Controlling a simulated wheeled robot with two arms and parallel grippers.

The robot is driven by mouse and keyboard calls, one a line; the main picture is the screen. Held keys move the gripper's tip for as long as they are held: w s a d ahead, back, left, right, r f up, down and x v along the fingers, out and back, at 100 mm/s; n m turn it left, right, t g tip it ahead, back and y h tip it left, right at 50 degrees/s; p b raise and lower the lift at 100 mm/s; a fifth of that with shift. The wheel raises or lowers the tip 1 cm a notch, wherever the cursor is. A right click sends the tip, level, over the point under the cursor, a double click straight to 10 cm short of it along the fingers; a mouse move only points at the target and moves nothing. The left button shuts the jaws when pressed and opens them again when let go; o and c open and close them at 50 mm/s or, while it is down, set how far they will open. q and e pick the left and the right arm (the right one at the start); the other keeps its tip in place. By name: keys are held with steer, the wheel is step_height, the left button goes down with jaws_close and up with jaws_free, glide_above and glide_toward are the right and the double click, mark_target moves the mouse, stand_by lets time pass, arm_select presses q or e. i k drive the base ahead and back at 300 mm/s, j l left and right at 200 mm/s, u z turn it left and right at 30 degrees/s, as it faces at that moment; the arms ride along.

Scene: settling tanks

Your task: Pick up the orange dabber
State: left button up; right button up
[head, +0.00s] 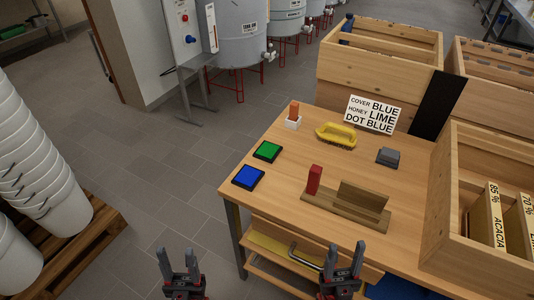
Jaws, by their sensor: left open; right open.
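The orange dabber (294,110) stands upright in a small white holder (292,124) near the back left of the wooden table (270,200). Its lower part is hidden in the holder. My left gripper (177,256) is open and empty, low in the picture, left of the table and over the floor. My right gripper (345,252) is open and empty at the table's front edge. Both are well apart from the dabber.
A green pad (267,151) and a blue pad (248,177) lie left. A yellow brush (336,135), a grey block (388,157) and a wooden stand (345,208) with a red block (314,179) occupy the table. A sign (371,114) and wooden crates (480,225) stand behind and right.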

mark_target(294, 106)
steer(key=z, duration=1.7)
steer(key=u, duration=1.45)
steer(key=i+j+z, duration=0.3)
steer(key=j, duration=0.55)
steer(key=i+j+z, duration=0.25)
steer(key=j, duration=0.7)
steer(key=i+j+z, duration=0.1)
steer(key=j+z, duration=0.2)
steer(key=j, duration=0.65)
steer(key=j+z, duration=0.25)
steer(key=j, duration=0.7)
steer(key=i, duration=0.05)
